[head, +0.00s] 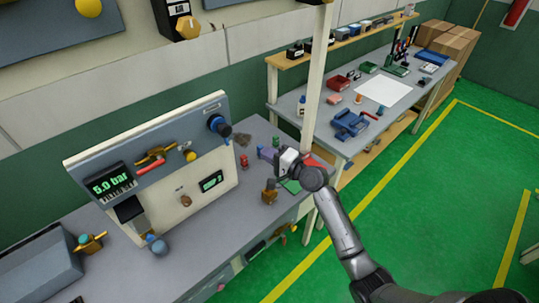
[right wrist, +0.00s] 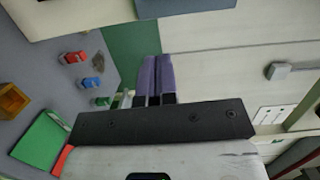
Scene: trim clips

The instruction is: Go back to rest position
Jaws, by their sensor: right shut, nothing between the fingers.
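My right arm comes into the head view from the lower right. Its right gripper (head: 266,153) is above the right end of the grey bench (head: 213,262), with its purple fingers pointing left. In the right wrist view the two purple fingers (right wrist: 157,77) lie side by side, shut, with nothing between them. My left gripper is not in view.
A panel (head: 217,165) with gauge and valves stands on the bench, left of my right gripper. Small red and blue parts, a brown block (head: 269,196) and a green pad (head: 290,187) lie close by. A pale post (head: 316,85) rises just behind. Green floor at right is clear.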

